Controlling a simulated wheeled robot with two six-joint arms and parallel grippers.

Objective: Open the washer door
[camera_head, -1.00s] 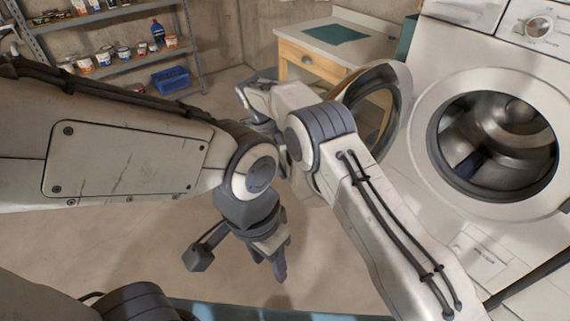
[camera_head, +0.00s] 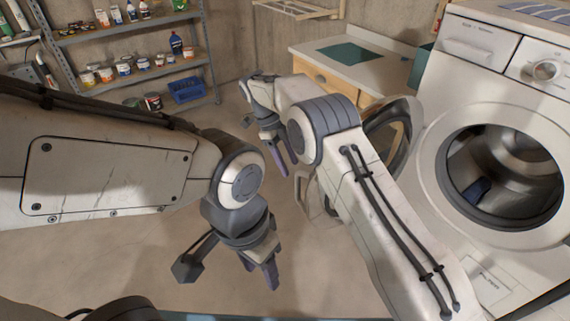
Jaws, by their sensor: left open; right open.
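The white washer (camera_head: 462,120) stands at the right. Its round door (camera_head: 406,130) is swung open to the left, and the drum (camera_head: 505,175) shows with a dark blue item inside. My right arm covers part of the door. My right gripper (camera_head: 287,160) is open and empty, in front and left of the door, apart from it. My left gripper (camera_head: 265,272) is open and empty, low over the floor, well away from the washer.
A wooden cabinet (camera_head: 318,72) with a white top and a green mat (camera_head: 349,52) stands behind the door.

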